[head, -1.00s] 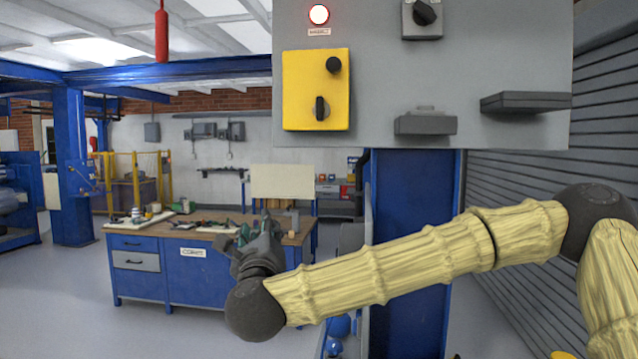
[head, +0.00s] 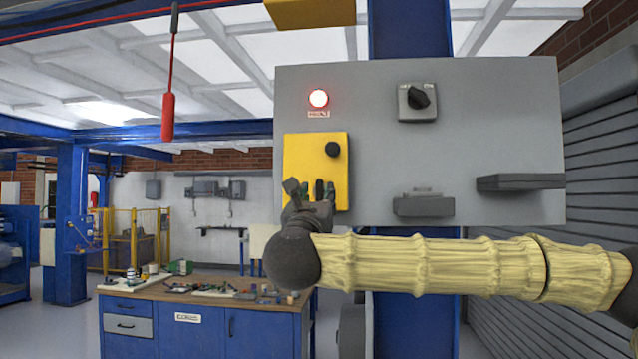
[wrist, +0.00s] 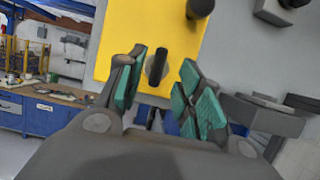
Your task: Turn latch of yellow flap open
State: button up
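The yellow flap (head: 305,160) is on the left of a grey panel and looks closed. It fills the top middle of the wrist view (wrist: 125,25). Its dark latch (wrist: 157,66) sits low on the flap, with the handle close to upright. A round black knob (head: 332,149) sits above it to the right. My gripper (head: 311,190) is raised in front of the flap's lower part and partly hides the latch in the head view. In the wrist view its green-padded fingers (wrist: 160,85) are apart, with the latch showing between them. I cannot tell whether they touch it.
The grey panel (head: 460,85) also carries a lit red lamp (head: 318,98), a black rotary switch (head: 418,97), a grey block (head: 423,205) and a dark ledge (head: 520,182). A workbench (head: 205,325) stands lower left. A red hanging handle (head: 167,117) is at upper left.

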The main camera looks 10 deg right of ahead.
aim_at(319, 189)
jog(key=shift+p+x, duration=0.7)
jog(key=shift+x, duration=1.2)
jog(key=shift+r, duration=0.1)
grip_shut()
